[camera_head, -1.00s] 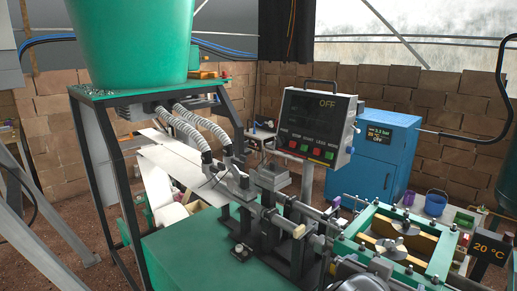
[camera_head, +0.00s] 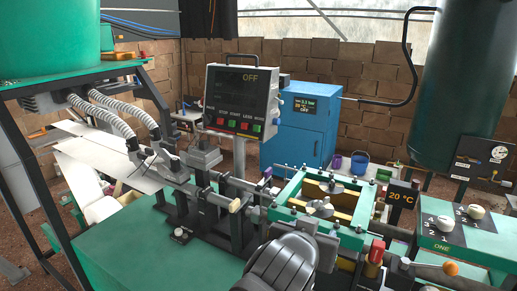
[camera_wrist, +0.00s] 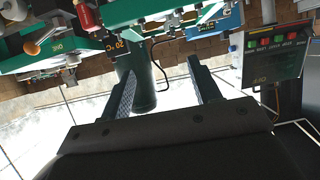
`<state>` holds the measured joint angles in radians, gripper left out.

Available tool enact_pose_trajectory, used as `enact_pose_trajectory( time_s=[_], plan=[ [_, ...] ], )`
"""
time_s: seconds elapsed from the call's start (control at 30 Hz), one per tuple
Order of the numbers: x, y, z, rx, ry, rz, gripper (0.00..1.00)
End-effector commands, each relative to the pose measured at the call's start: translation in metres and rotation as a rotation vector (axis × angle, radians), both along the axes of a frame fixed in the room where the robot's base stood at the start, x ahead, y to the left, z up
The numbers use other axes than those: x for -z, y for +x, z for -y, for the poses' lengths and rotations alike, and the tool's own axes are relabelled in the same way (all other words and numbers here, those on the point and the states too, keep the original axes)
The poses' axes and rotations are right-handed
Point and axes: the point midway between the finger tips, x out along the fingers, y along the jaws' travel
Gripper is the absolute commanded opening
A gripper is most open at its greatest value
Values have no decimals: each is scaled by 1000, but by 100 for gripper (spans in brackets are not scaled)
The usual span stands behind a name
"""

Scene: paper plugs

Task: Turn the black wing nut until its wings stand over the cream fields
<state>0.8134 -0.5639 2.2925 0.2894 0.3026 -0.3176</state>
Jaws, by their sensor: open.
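I cannot make out a black wing nut or cream fields for certain in either view. In the head view, two grey winged pieces, one farther back (camera_head: 331,187) and one nearer (camera_head: 319,208), sit inside a green frame (camera_head: 289,188) with tan bars; their details are too small to tell. My gripper (camera_wrist: 161,68) shows in the wrist view with its two dark fingers wide apart and nothing between them. The wrist picture is tilted nearly upside down, and the fingers point out into the room, touching nothing. My dark arm shows at the bottom of the head view.
A control panel reading OFF (camera_head: 240,101) stands left of the frame, with a blue cabinet (camera_head: 299,130) behind. At right are a green box with two cream knobs (camera_head: 477,212), a 20 °C display (camera_head: 403,196) and an orange-ended lever (camera_head: 451,268). A green tank (camera_head: 462,85) stands behind.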

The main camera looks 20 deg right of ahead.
Motion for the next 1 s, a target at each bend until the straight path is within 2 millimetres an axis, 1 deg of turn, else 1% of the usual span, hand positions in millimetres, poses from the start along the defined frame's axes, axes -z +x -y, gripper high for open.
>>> enact_pose_trajectory(
  time_s=[0.03,0.1,0.13,0.27,0.47,0.73,1.0],
  plan=[
    [0,0,0,1,1,1,47],
    [-1,1,1,9,17,11,33],
    [-2,2,2,16,31,20,29],
    [-8,11,12,86,164,102,29],
    [-23,35,35,280,505,312,29],
    [-37,68,70,589,970,592,29],
    [-44,102,107,944,1409,858,29]
  ],
)
